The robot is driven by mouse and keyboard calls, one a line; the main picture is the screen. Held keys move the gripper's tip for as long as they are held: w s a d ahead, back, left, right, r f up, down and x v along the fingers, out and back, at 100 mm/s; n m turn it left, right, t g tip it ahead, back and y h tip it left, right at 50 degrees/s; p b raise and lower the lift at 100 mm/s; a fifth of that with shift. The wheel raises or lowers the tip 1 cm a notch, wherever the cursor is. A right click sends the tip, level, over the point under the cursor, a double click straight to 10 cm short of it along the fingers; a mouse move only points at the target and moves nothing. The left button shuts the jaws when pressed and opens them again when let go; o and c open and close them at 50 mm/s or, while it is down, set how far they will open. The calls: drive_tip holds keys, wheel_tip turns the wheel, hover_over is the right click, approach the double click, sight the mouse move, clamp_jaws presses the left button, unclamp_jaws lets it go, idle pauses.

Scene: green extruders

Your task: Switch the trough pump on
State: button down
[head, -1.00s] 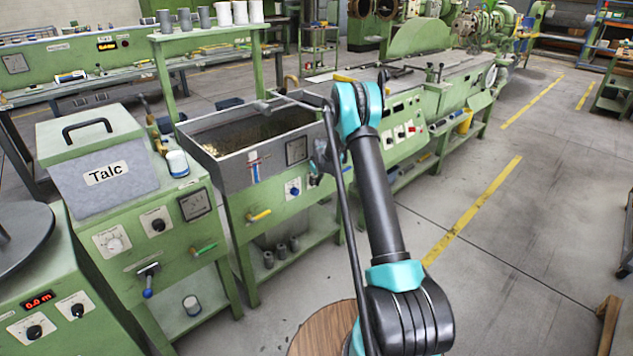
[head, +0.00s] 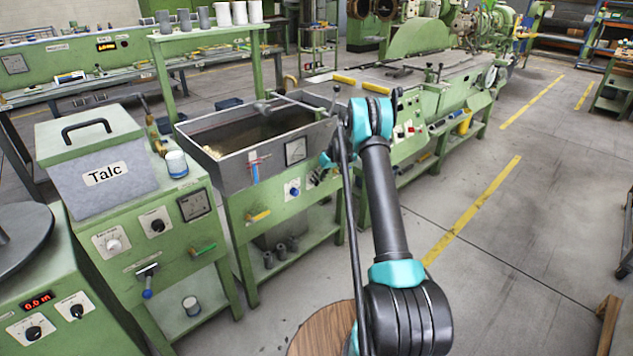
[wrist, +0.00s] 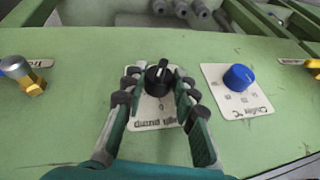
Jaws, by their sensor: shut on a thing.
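The trough pump's black knob (wrist: 158,74) sits on a white plate, its lettering upside down in the wrist view and reading in part "ugh pump". The white mark on the knob points away from my gripper, tilted slightly right. A 0 shows on the near part of the plate. My gripper (wrist: 156,85) is shut on the knob, one finger on each side.
A blue cooler knob (wrist: 238,77) is close right of my gripper. The talc box (head: 95,185) stands left of the trough. Open floor (head: 500,250) lies to the right.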

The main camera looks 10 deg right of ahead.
drive_tip(key=y, duration=0.1)
drive_tip(key=g+y, duration=0.1)
drive_tip(key=shift+w+d+f+m+g+y, duration=0.15)
drive_tip(key=shift+w+d+m+g+y, duration=0.15)
drive_tip(key=shift+m+g+y, duration=0.1)
drive_tip(key=shift+d+f+m+g+y, duration=0.1)
drive_tip(key=shift+m+g+y, duration=0.2)
drive_tip(key=shift+g+y, duration=0.7)
drive_tip(key=shift+y, duration=0.3)
drive_tip(key=c, duration=1.2)
unclamp_jaws()
drive_tip(key=shift+v, duration=3.7)
drive_tip(key=shift+s, duration=0.1)
